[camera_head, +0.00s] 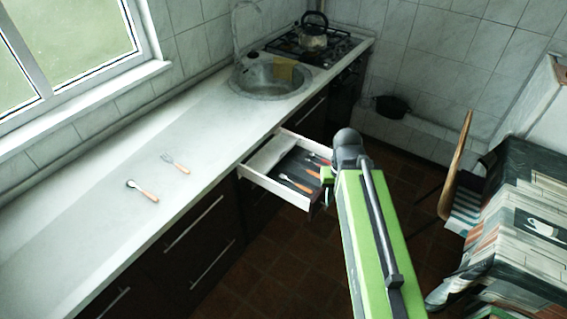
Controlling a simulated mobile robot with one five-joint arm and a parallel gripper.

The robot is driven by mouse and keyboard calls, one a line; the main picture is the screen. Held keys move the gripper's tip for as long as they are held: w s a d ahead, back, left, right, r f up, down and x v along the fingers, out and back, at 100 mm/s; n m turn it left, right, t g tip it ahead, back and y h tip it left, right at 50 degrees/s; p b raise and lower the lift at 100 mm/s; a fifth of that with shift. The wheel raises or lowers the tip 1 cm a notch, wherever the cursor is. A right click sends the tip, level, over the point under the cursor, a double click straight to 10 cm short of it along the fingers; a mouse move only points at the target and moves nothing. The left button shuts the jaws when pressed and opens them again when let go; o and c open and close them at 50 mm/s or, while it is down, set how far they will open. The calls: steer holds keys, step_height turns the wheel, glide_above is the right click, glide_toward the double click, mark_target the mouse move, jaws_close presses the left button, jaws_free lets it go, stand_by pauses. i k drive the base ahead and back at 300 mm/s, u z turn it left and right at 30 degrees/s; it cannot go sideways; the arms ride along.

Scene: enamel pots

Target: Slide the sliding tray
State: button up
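An open drawer (253,178) with white walls sticks out from the counter front below the sink. Inside it a dark tray (289,170) holds several utensils with orange handles, and a pale strip (270,153) lies along its back left side. This may be the sliding tray; I cannot tell for sure. My green arm reaches up from the bottom to the drawer's right end. My gripper (327,174) is a small green shape by the drawer's front; its fingers are mostly hidden behind my dark wrist joint. I cannot see whether it touches the drawer.
A fork (176,164) and a spoon (142,191) lie on the white counter (90,215). The sink (270,80), stove and kettle (313,35) are at the back. A chair (455,165) and a covered table (520,215) stand at right. Dark floor lies between.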

mark_target(264, 161)
steer(key=k, duration=1)
steer(key=u, duration=0.55)
steer(key=i, duration=1.95)
steer(key=z, duration=0.5)
